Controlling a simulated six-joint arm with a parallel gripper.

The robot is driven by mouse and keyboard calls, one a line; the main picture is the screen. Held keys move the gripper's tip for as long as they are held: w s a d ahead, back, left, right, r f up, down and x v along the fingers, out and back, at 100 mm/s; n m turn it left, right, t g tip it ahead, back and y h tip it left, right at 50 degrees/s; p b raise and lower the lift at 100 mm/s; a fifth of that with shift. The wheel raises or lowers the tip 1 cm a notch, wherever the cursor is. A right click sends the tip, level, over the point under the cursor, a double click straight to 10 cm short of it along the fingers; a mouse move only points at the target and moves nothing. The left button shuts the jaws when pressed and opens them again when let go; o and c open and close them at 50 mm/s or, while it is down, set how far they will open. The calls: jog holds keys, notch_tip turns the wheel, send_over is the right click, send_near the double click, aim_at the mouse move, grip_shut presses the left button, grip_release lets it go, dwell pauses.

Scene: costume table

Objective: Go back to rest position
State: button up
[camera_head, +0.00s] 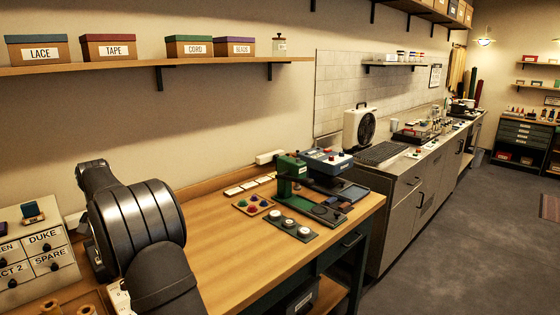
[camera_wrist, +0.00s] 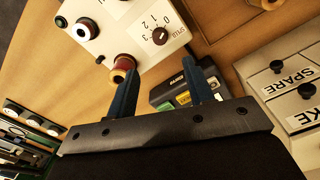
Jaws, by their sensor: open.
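My gripper (camera_wrist: 158,78) is in the wrist view, with its two dark blue fingers apart and nothing seen between them. It hangs above the wooden table (camera_wrist: 75,90). A small reddish-brown spool (camera_wrist: 124,63) shows just beyond the left fingertip; I cannot tell whether they touch. In the head view my arm stands at the left, bent over the table (camera_head: 215,220), and the gripper itself is out of sight there.
A white box with a numbered dial (camera_wrist: 160,36) lies past the fingers. A dark box with coloured labels (camera_wrist: 168,95) is beside the right finger. Labelled drawers (camera_head: 35,250) stand left of my arm. A green machine (camera_head: 288,172) stands farther along the table. A shelf (camera_head: 200,62) runs above.

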notch_tip(320, 180, down, 11)
jog(key=shift+f, duration=0.2)
jog(key=shift+r, duration=0.15)
dwell(0.3)
notch_tip(320, 180, up, 17)
notch_tip(320, 180, down, 18)
jog(key=shift+r, duration=0.2)
jog(key=shift+r+n, duration=0.15)
jog(key=shift+n, duration=0.55)
jog(key=n, duration=1.5)
jog(key=shift+n, duration=0.3)
